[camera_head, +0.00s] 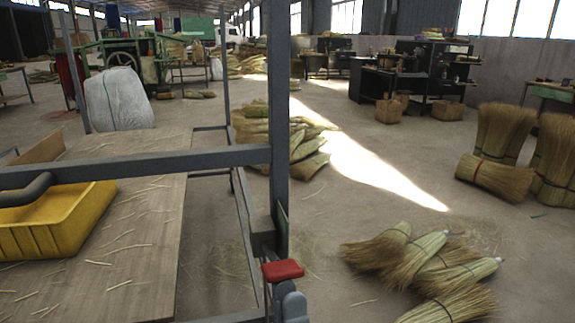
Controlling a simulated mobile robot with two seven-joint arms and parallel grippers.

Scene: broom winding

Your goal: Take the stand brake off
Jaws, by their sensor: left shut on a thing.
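A red lever (283,270), which looks like the stand brake, sits low on the upright grey post of the stand (280,130), at the bottom middle. My right gripper is not in view.
A grey crossbar (150,165) runs left from the post, over a wooden board (130,240) with straw scraps and a yellow crate (60,240). Broom heads (430,262) lie on the floor at right. Floor between them and the post is mostly clear.

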